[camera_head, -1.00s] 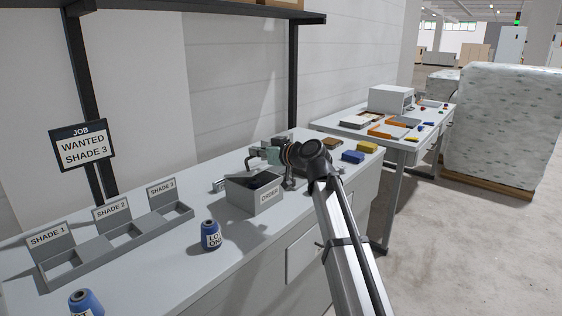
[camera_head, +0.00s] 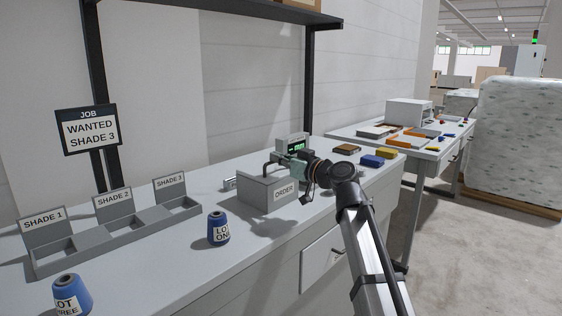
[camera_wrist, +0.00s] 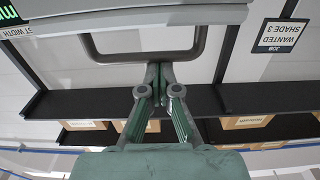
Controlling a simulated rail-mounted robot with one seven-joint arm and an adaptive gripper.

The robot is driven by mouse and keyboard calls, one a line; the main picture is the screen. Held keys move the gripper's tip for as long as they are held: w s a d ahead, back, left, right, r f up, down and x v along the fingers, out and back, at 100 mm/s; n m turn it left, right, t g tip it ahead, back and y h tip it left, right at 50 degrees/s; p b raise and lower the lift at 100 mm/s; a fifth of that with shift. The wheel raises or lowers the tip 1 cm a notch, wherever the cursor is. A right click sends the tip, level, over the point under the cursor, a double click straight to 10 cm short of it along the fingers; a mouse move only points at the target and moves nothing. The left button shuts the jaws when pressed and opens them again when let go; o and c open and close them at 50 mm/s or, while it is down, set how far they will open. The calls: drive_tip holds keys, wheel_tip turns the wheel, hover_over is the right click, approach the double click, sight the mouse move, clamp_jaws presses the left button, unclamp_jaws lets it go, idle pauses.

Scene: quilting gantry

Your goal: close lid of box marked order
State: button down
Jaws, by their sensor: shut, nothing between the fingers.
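The grey box marked ORDER (camera_head: 284,194) stands on the workbench, its label facing the front. Its grey lid (camera_head: 262,178) now covers the opening, and no dark interior shows; I cannot tell whether it sits fully flush. A dark bar handle (camera_head: 266,162) rises from the lid. In the wrist view, which is upside down, the lid (camera_wrist: 150,18) fills the top and the handle (camera_wrist: 140,58) hangs below it. My gripper (camera_head: 296,168) is at the box's right side by the handle. Its fingers (camera_wrist: 160,72) are together and empty, tips at the handle bar; contact is unclear.
A display with green digits (camera_head: 293,146) stands right behind the box. A blue LOT ONE spool (camera_head: 218,229) stands at the front left, and another blue spool (camera_head: 70,296) nearer. The shade tray (camera_head: 120,235) lies at left. Yellow and blue blocks (camera_head: 373,160) lie at right.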

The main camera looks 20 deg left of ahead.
drive_tip(key=shift+f, duration=0.25)
